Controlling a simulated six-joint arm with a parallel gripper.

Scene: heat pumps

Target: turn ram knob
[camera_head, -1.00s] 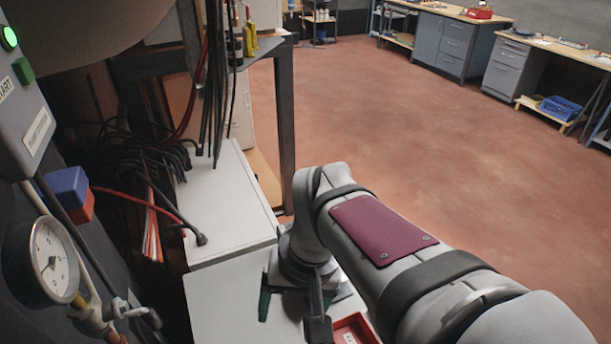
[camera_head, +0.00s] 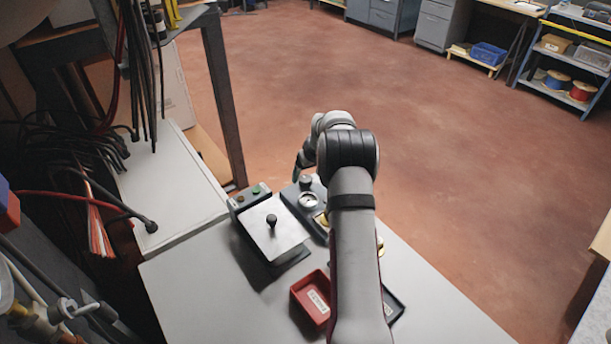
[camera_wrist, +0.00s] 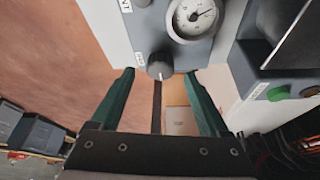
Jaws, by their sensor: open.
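A dark round knob (camera_wrist: 160,63) sits on a grey panel beside a round white gauge (camera_wrist: 194,16) in the wrist view. It seems to be the ram knob, but its label cannot be read. In the head view this knob (camera_head: 306,182) sits just behind the gauge (camera_head: 308,201). My gripper (camera_wrist: 159,78) is open, with its two green fingers apart. The knob appears between the fingertips; I cannot tell how far beyond them it is, and no contact shows. In the head view my gripper (camera_head: 298,170) is partly hidden by my wrist.
A light plate with a black knob (camera_head: 272,220) and a box with a green button (camera_head: 256,189) stand left of the gauge. A red tray (camera_head: 312,297) lies in front on the white table (camera_head: 195,285). Cables (camera_head: 100,165) crowd the left. Open floor lies behind.

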